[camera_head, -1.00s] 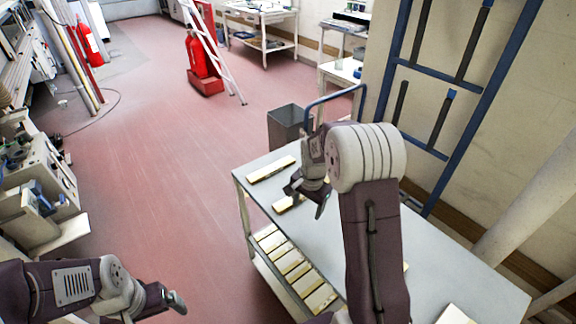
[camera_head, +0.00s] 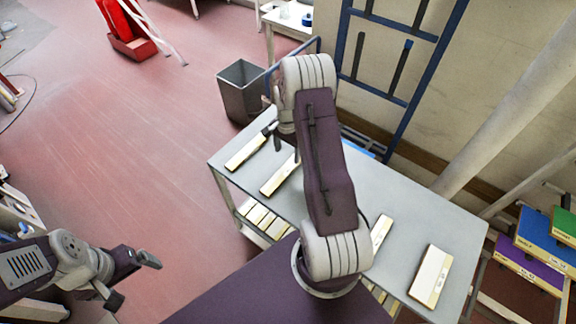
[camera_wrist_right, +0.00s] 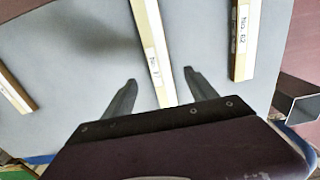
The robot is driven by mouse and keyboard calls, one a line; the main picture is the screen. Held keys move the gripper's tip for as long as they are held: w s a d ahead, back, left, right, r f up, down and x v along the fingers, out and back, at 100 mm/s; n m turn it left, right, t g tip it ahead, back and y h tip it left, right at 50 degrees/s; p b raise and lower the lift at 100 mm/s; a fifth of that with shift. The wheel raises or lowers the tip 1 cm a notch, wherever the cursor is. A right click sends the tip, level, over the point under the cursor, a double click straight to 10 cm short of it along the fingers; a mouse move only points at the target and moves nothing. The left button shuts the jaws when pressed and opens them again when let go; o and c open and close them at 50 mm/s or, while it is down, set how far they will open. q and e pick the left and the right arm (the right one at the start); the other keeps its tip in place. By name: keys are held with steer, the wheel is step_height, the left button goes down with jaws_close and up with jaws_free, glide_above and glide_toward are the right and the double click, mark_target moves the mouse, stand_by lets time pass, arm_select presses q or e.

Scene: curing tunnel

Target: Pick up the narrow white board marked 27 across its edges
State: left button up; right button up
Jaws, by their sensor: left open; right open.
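Several narrow white boards with yellowish edges lie flat and spaced apart on a grey table (camera_head: 405,205). Two are at its far left end, a left one (camera_head: 246,152) and a second one (camera_head: 279,176); another board (camera_head: 381,236) lies right of my arm. My right gripper (camera_head: 276,138) is open and empty above the far left end. In the right wrist view a board (camera_wrist_right: 152,50) lies between its spread fingers (camera_wrist_right: 160,88), apart from them. Its label is too small to read surely; the label on the board to its right (camera_wrist_right: 243,40) looks like 82. My left gripper (camera_head: 132,278) is open over the floor.
A wider white board (camera_head: 430,276) lies at the table's right end. More boards (camera_head: 262,218) rest on a lower shelf. A grey bin (camera_head: 241,92) stands beyond the table, a blue frame (camera_head: 398,60) leans at the wall, and coloured boxes (camera_head: 530,262) stand at right.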

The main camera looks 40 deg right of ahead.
mark_target(288, 167)
steer(key=f, duration=0.3)
steer(key=shift+w+a+p, duration=0.1)
steer(key=shift+w+p, duration=0.25)
steer(key=shift+f, duration=0.15)
steer(key=shift+s, duration=0.2)
steer(key=shift+s+d+f+p, duration=0.15)
steer(key=shift+s+f+p, duration=0.05)
steer(key=shift+f+p, duration=0.4)
steer(key=shift+s+d+f+p, duration=0.15)
steer(key=shift+f+p, duration=0.2)
steer(key=shift+f, duration=0.3)
steer(key=shift+w+f, duration=0.25)
steer(key=shift+f, duration=1.15)
steer(key=shift+r, duration=0.1)
steer(key=c, duration=0.7)
jaws_close()
arm_select(q)
steer(key=r, duration=0.3)
steer(key=shift+w, duration=0.2)
